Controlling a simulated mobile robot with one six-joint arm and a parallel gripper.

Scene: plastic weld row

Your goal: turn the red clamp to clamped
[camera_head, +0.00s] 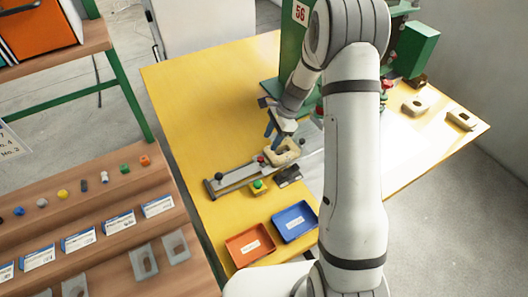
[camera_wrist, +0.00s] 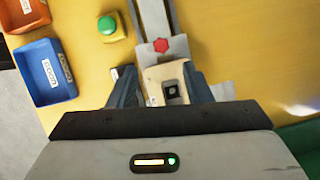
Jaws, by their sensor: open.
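The red clamp (camera_wrist: 160,45) shows as a small red knob on a grey plate in the wrist view. In the head view it is a small red spot (camera_head: 261,158) on the sliding fixture (camera_head: 232,179). A beige part (camera_wrist: 158,72) with a square dark hole sits just on the near side of the red knob. My gripper (camera_wrist: 161,82) is open, with one finger on each side of the beige part. Whether the fingers touch it is unclear. In the head view my gripper (camera_head: 277,139) is directly over the beige part (camera_head: 289,156).
A green button on a yellow box (camera_head: 259,186) stands beside the fixture. An orange tray (camera_head: 249,245) and a blue tray (camera_head: 295,222) lie at the table's near edge. A green machine (camera_head: 285,60) stands behind. Several beige parts (camera_head: 415,106) lie on the right. The left yellow table area is clear.

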